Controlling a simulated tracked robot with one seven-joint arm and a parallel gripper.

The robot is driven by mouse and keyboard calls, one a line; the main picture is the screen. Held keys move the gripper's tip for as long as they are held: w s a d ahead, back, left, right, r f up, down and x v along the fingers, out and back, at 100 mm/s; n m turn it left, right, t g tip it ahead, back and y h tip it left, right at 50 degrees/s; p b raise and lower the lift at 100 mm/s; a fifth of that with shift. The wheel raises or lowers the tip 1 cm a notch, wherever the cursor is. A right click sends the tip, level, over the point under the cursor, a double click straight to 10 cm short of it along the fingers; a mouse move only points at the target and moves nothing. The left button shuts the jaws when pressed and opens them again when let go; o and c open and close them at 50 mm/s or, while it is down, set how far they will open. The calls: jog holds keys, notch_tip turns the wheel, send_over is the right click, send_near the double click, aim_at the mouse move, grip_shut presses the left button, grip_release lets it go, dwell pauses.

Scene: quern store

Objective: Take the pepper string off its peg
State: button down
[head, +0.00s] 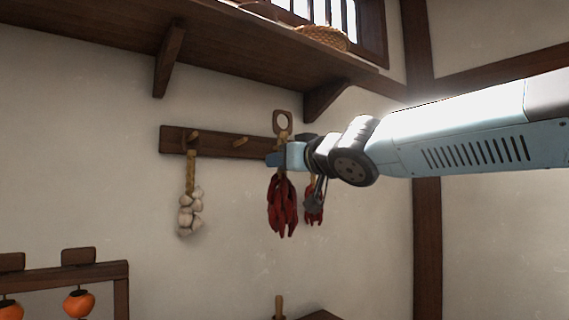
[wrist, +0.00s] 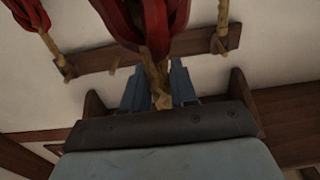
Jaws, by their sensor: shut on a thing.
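The pepper string (head: 282,206), a bunch of dark red peppers below a wooden ring (head: 283,122), hangs upright from my gripper (head: 277,159). The gripper is shut on its straw cord just under the ring. Pale wall shows through the ring, with no peg seen in it. In the wrist view the peppers (wrist: 150,22) are large and close, and the cord (wrist: 156,78) runs between the blue fingers. The peg rail (head: 218,141) is behind. One peg (head: 240,142) is bare in the head view; another bare peg (wrist: 115,66) shows in the wrist view.
A garlic string (head: 190,209) hangs on the rail's left peg. A second, partly hidden pepper string (head: 314,208) hangs close behind on the right. A shelf (head: 230,50) on brackets (head: 170,58) overhangs the rail.

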jog(key=shift+v, duration=1.85)
jog(key=shift+s+d+r, duration=0.1)
jog(key=shift+s+d, duration=0.05)
jog(key=shift+s, duration=0.05)
jog(key=v, duration=0.5)
jog(key=shift+s+d, duration=0.2)
jog(key=shift+s, duration=0.1)
dwell(0.3)
